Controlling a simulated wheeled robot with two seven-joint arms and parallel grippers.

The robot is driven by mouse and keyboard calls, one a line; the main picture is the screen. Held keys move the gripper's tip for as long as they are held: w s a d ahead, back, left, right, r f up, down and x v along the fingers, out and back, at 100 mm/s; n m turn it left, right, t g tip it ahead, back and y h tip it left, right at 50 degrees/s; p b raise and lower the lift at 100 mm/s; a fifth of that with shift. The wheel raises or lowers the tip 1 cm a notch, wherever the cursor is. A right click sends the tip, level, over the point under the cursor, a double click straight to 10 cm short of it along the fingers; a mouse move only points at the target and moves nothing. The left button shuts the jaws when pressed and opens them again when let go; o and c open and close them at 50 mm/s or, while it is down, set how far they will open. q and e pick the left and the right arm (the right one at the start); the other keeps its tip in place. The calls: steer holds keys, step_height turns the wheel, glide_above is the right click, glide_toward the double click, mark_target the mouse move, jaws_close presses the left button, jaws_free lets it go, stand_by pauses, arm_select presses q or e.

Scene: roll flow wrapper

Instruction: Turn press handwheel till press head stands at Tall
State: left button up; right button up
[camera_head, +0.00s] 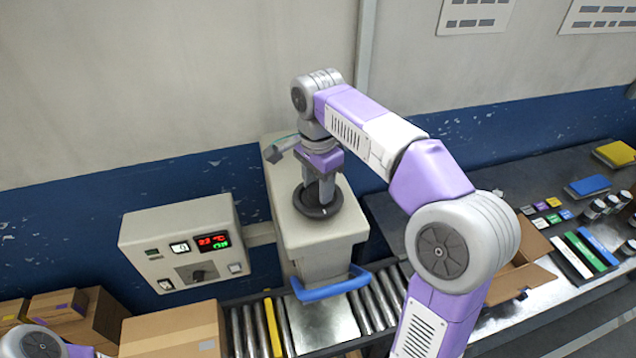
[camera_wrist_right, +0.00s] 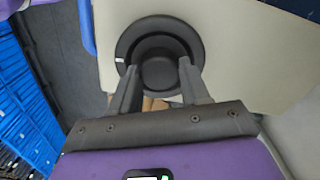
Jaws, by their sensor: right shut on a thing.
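The press handwheel (camera_head: 318,208) is a black round wheel on top of the beige press housing (camera_head: 325,243). In the right wrist view the handwheel (camera_wrist_right: 158,42) shows as a dark disc with a raised hub and a white mark on its left rim. My right gripper (camera_head: 322,197) points down onto the wheel from above. Its two fingers (camera_wrist_right: 158,72) close on either side of the hub. The press head and any height scale with Tall on it cannot be made out. Of my left arm, only a part shows at the bottom left; its gripper is out of view.
A control box (camera_head: 183,243) with red and green digits stands left of the press. A blue handle (camera_head: 331,285) juts from the press front above the roller conveyor (camera_head: 378,302). Cardboard boxes (camera_head: 175,332) sit at lower left. An open carton (camera_head: 520,272) stands right.

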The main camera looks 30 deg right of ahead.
mark_target(318, 188)
steer(key=shift+r, duration=0.1)
steer(key=o, duration=1)
steer(key=shift+o, duration=0.2)
steer(key=shift+r, duration=3.7)
